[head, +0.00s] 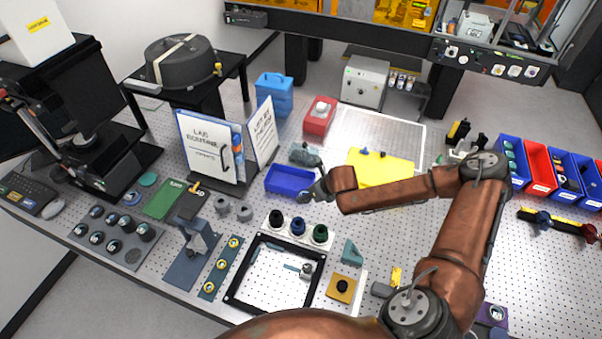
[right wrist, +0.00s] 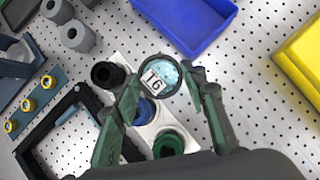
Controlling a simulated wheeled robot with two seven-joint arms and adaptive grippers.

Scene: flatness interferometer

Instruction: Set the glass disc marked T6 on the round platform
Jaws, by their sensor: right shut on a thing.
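The glass disc marked T6 (right wrist: 160,76) is a small round disc with a dark rim and a white label. It sits between the fingertips of my right gripper (right wrist: 161,84), which is shut on it, above the perforated table. In the head view my right gripper (head: 314,191) is at the front of the blue tray; the disc is too small to make out there. A dark instrument with a round stage (head: 105,141) stands at the far left, away from my right gripper; I cannot tell surely that this stage is the round platform. My left gripper is not in view.
A white block (head: 286,234) with black, blue and green round pieces lies near the gripper. The blue tray (head: 290,180) is beside it. A black square frame (head: 233,296), an open white binder (head: 207,150) and a yellow case (head: 380,169) stand around.

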